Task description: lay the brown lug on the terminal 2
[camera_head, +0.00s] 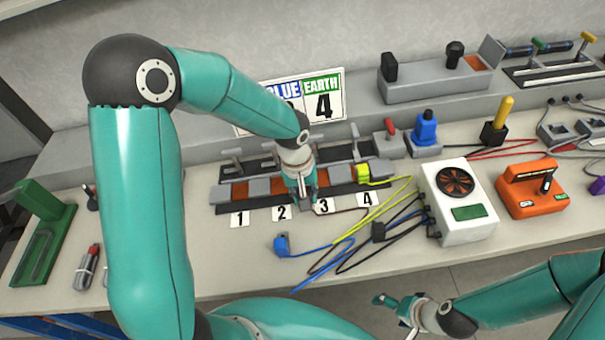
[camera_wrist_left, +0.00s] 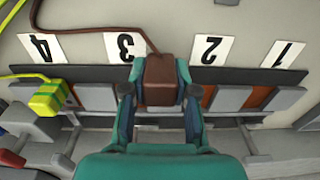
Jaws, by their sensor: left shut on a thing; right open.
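My left gripper (camera_head: 304,190) is shut on the brown lug (camera_wrist_left: 160,78). It holds the lug over the terminal strip, between label 3 (camera_wrist_left: 126,46) and label 2 (camera_wrist_left: 209,50). The brown cable runs up from the lug past label 3 in the left wrist view. The copper pad of terminal 2 (camera_wrist_left: 206,94) shows bare just right of the gripper there; its label 2 (camera_head: 281,213) also shows in the head view. I cannot tell whether the lug touches the strip. My right gripper (camera_head: 398,316) is open and empty at the table's front edge.
A yellow-green lug (camera_head: 363,173) sits at terminal 4. A blue lug (camera_head: 282,246) and a black lug (camera_head: 379,231) lie in front of the strip with their cables. The white charger box (camera_head: 457,215) stands to the right, a green stand (camera_head: 40,240) far left.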

